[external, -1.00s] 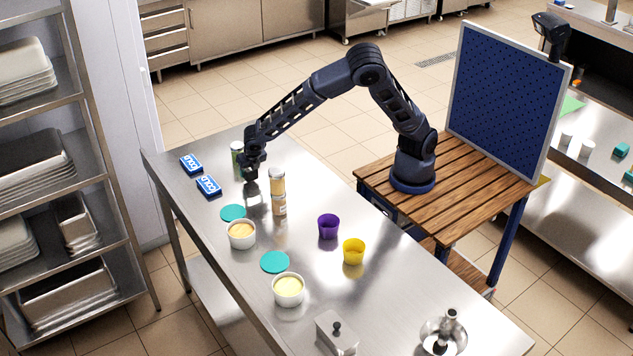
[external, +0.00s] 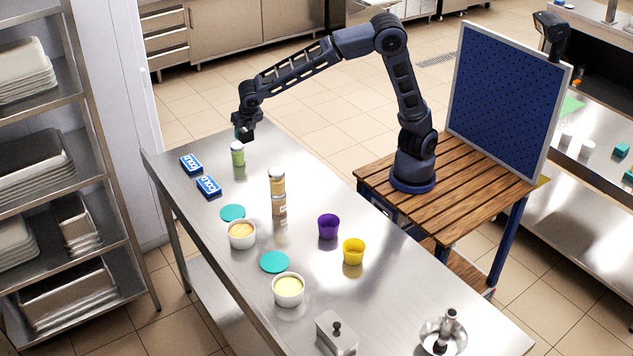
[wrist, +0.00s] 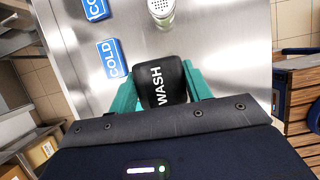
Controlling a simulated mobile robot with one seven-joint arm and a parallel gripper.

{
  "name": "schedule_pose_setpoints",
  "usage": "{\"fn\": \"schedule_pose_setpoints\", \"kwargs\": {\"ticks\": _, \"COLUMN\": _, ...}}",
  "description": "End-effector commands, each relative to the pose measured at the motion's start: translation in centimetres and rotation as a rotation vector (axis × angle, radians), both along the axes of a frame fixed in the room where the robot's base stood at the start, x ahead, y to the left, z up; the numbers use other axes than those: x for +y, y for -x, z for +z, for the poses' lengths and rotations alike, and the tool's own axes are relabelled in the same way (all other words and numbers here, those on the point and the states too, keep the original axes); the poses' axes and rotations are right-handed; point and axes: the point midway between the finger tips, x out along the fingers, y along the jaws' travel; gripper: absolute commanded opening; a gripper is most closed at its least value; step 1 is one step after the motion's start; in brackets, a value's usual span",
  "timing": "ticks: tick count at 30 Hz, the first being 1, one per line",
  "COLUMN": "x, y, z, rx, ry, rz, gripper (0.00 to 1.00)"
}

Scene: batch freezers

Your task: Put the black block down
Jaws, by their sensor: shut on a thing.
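My gripper (wrist: 160,90) has teal fingers and is shut on a black block (wrist: 158,82) marked "WASH" in the wrist view. In the external view my gripper (external: 240,134) is raised above the far part of the steel table (external: 200,218), with the dark block (external: 246,133) below it, apart from the tabletop. The block hangs just above and behind a green-filled jar (external: 238,155) in the picture. Two blue blocks marked "COLD" (external: 191,164) (external: 209,186) lie on the table to the left of the jar.
A tall tan jar (external: 277,190) stands near mid-table. Teal discs (external: 233,213), white bowls (external: 241,235), a purple cup (external: 328,227) and a yellow cup (external: 353,252) are nearer. A lidded metal container (external: 337,335) is at the near end. The far table end looks clear.

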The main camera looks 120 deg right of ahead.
Motion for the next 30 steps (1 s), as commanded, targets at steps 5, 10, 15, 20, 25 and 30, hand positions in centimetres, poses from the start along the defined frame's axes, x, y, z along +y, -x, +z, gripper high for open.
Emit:
{"fn": "schedule_pose_setpoints", "kwargs": {"ticks": 5, "x": -2.4, "y": -0.3, "z": 0.2, "rx": 0.004, "ry": 0.004, "rz": -0.001, "gripper": 0.25}}
{"fn": "schedule_pose_setpoints", "kwargs": {"ticks": 10, "x": -5.6, "y": -0.7, "z": 0.2, "rx": 0.01, "ry": 0.008, "rz": 0.006, "gripper": 0.25}}
{"fn": "schedule_pose_setpoints", "kwargs": {"ticks": 15, "x": -8.9, "y": -0.8, "z": 0.2, "rx": 0.016, "ry": 0.011, "rz": 0.012, "gripper": 0.25}}
{"fn": "schedule_pose_setpoints", "kwargs": {"ticks": 20, "x": -12.1, "y": -0.8, "z": 0.2, "rx": 0.019, "ry": 0.012, "rz": 0.016, "gripper": 0.25}}
{"fn": "schedule_pose_setpoints", "kwargs": {"ticks": 25, "x": -15.6, "y": -0.5, "z": 0.2, "rx": 0.02, "ry": 0.009, "rz": 0.02, "gripper": 0.25}}
{"fn": "schedule_pose_setpoints", "kwargs": {"ticks": 30, "x": -19.2, "y": 0.1, "z": 0.1, "rx": 0.019, "ry": 0.007, "rz": 0.022, "gripper": 0.25}}
